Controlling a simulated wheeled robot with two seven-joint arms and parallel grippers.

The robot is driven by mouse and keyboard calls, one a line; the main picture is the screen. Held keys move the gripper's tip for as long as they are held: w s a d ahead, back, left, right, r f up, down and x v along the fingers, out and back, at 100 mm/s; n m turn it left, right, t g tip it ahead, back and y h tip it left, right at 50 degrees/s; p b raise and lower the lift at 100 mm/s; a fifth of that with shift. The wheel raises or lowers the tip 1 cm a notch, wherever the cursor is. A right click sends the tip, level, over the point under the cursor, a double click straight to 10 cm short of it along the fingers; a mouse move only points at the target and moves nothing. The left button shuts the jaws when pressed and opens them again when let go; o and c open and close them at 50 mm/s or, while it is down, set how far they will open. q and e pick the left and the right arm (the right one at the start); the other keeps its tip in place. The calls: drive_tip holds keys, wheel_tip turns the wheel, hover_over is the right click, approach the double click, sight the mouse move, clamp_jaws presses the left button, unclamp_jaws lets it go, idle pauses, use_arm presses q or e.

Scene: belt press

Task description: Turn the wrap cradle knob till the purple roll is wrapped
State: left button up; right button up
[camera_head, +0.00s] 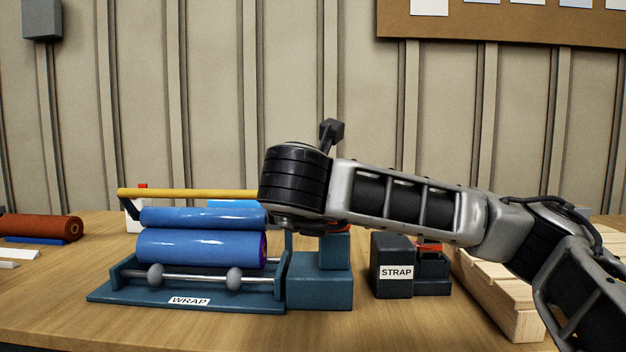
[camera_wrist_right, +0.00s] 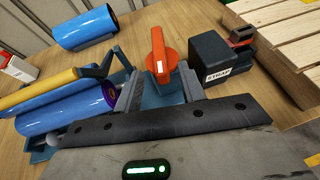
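The wrap cradle (camera_head: 120,294) is a teal stand with a WRAP label. On it lies a roll (camera_head: 195,250) that looks blue along its side and purple at its right end; the purple end also shows in the wrist view (camera_wrist_right: 109,94). A second blue roll (camera_head: 190,217) lies above it. The orange-red knob (camera_wrist_right: 163,62) sits at the cradle's right side. My right gripper (camera_wrist_right: 162,75) has its fingers apart, one on either side of the knob; contact cannot be told. In the head view my right arm hides the knob and fingertips. My left gripper is not in view.
A yellow bar (camera_head: 185,194) runs above the rolls. A black STRAP box (camera_head: 390,270) and a wooden pallet (camera_head: 512,310) stand right of the cradle. A loose blue roll (camera_wrist_right: 86,28) lies behind. A brown-red roll (camera_head: 40,228) lies far left.

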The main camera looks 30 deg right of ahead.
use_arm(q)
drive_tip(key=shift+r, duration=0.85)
use_arm(e)
drive_tip(key=v, duration=1)
drive_tip(key=shift+s, duration=0.2)
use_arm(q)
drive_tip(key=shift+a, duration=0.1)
use_arm(e)
drive_tip(key=shift+a, duration=0.1)
